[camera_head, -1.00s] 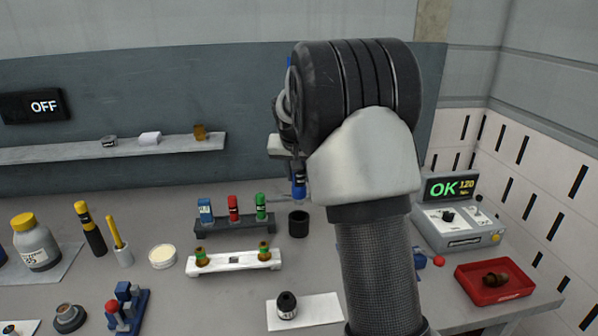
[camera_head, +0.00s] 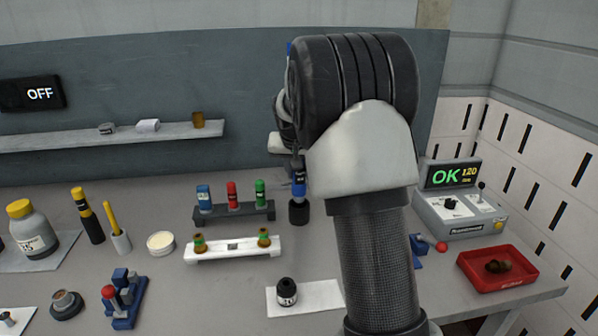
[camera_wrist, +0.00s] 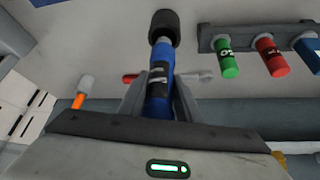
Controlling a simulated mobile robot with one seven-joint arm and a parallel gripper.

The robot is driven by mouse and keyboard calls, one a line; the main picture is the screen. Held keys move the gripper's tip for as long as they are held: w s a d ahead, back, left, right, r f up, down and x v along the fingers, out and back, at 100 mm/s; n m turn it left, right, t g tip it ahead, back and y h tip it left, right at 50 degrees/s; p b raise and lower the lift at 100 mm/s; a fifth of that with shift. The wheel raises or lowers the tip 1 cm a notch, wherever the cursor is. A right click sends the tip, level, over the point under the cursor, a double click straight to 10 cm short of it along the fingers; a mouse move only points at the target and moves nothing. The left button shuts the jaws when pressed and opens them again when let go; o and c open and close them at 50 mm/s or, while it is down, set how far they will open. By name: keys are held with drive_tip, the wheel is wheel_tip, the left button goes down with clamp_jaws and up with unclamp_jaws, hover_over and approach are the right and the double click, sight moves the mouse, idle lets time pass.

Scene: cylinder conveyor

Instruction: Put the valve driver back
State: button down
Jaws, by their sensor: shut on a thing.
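The valve driver is a slim blue tool with a dark label band (camera_head: 298,183). It hangs upright beside my wrist in the head view. My gripper (camera_wrist: 158,82) is shut on the driver (camera_wrist: 158,62), with one finger on each side of its blue body. A black round cup (camera_head: 298,213) stands on the bench directly below the driver. In the wrist view the driver's far end meets the cup's mouth (camera_wrist: 163,25). How deep it sits in the cup I cannot tell. My arm hides most of the gripper in the head view.
Left of the cup, a dark rack (camera_head: 235,216) holds blue, red and green cylinders close by. A white holder (camera_head: 233,249) lies in front of it. A control box (camera_head: 462,215) showing OK and a red tray (camera_head: 497,270) stand at right.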

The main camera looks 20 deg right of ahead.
sight(299, 191)
drive_tip(key=shift+f+b, duration=2.35)
drive_tip(key=shift+f, duration=0.75)
drive_tip(key=c, duration=1.3)
unclamp_jaws()
drive_tip(key=shift+c, duration=0.2)
drive_tip(key=shift+o, duration=0.7)
drive_tip(key=shift+f, duration=0.2)
drive_tip(key=shift+r+p, duration=2)
drive_tip(key=shift+r, duration=1.1)
